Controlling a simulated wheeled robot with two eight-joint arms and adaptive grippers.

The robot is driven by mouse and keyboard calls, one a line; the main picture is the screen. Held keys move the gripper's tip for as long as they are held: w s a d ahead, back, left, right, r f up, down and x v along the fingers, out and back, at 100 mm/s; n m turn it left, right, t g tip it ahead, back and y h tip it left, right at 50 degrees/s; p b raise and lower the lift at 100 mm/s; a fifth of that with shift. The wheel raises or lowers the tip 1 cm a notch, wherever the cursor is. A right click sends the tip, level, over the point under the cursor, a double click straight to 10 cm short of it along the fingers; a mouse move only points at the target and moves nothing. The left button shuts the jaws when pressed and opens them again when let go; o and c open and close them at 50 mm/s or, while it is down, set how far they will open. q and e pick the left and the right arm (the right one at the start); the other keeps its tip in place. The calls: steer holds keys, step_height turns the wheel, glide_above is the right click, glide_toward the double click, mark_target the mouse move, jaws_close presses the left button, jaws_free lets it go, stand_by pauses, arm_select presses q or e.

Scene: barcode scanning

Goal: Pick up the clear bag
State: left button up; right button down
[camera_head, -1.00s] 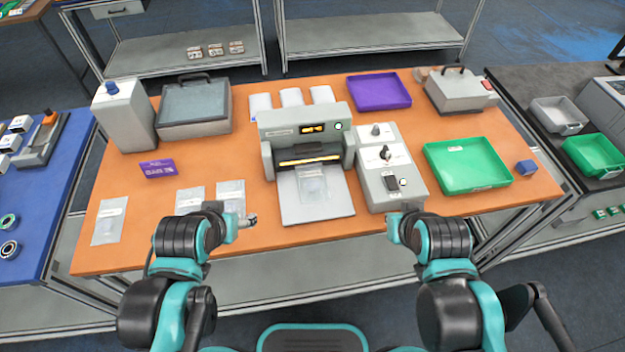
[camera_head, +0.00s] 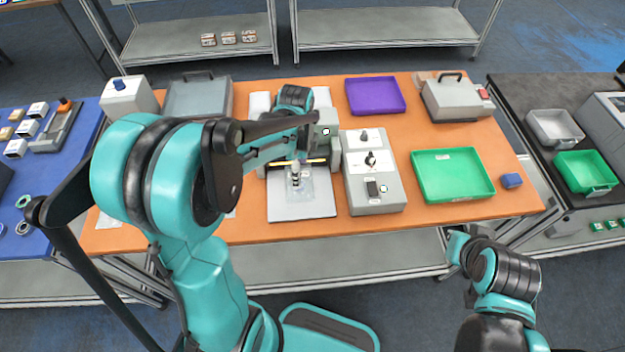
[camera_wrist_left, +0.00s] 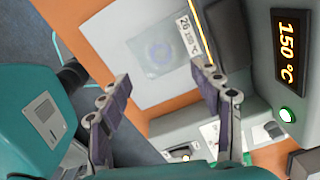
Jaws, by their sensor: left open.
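The clear bag (camera_head: 308,184) lies flat on the grey plate in front of the sealing machine. In the left wrist view the clear bag (camera_wrist_left: 160,52) shows a round bluish content and a printed label. My left gripper (camera_head: 296,178) is over the plate and in front of the bag's left part. In the left wrist view my left gripper (camera_wrist_left: 160,76) has its two fingers spread with nothing between them. The bag lies beyond the fingertips. My right gripper (camera_head: 452,250) is off the table's front edge at the right; its fingers are not clear.
The sealing machine (camera_head: 325,135) stands directly behind the plate; its display (camera_wrist_left: 289,58) reads 150 °C. A grey control box (camera_head: 372,190) stands to the right, with a green tray (camera_head: 452,180) beyond it. My left arm hides much of the table's left side.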

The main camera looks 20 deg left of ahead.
arm_select(q)
steer(key=f, duration=0.2)
steer(key=f+b, duration=0.1)
steer(key=f, duration=0.2)
steer(key=f+b, duration=0.1)
steer(key=f, duration=0.1)
steer(key=shift+a+f, duration=0.2)
steer(key=shift+a, duration=0.1)
steer(key=c, duration=1.4)
steer(key=shift+w+r, duration=0.1)
steer(key=shift+r, duration=0.1)
